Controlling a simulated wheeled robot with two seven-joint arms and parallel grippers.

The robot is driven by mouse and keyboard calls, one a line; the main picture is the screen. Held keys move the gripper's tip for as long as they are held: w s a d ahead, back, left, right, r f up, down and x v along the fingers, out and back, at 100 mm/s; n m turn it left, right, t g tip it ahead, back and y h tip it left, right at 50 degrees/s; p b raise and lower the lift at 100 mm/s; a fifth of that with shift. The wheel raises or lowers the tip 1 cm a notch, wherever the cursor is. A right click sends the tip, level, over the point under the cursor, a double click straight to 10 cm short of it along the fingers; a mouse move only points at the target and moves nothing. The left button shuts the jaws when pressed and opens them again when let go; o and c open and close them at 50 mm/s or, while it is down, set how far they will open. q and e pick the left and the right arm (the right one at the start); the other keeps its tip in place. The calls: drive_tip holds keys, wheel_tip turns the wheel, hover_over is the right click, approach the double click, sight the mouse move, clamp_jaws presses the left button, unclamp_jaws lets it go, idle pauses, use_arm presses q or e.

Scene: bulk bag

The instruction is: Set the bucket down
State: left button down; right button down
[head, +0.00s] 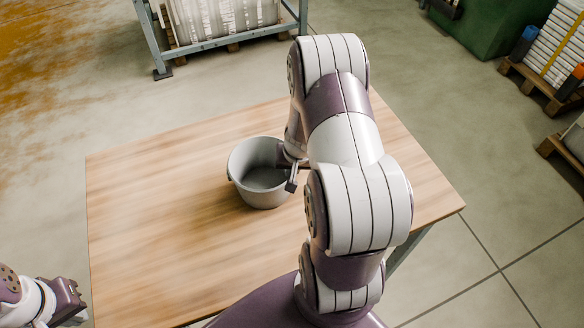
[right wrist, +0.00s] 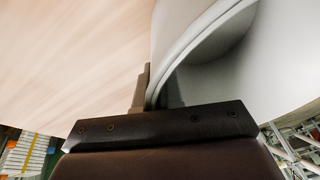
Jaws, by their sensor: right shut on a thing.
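The grey bucket (head: 262,186) is upright at the middle of the wooden table (head: 160,240); I cannot tell whether its base touches the top. It looks empty inside. My right gripper (head: 292,176) is at the bucket's right side, shut on its rim. In the right wrist view the bucket's rim (right wrist: 190,42) runs between the two fingers of the right gripper (right wrist: 158,92), one inside and one outside the wall. My left gripper (head: 72,298) is at the lower left, off the table's left edge and away from the bucket; its fingers are not clear.
The table top around the bucket is bare, with free room left and in front. My right arm covers the table's right part. Beyond stand a blue-grey rack (head: 225,40), a green container (head: 490,25) and loaded pallets (head: 545,85) on the concrete floor.

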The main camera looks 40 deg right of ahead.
drive_tip(key=shift+f, duration=0.2)
drive_tip(key=c, duration=1.3)
unclamp_jaws()
drive_tip(key=shift+r, duration=0.1)
drive_tip(key=shift+o, duration=0.2)
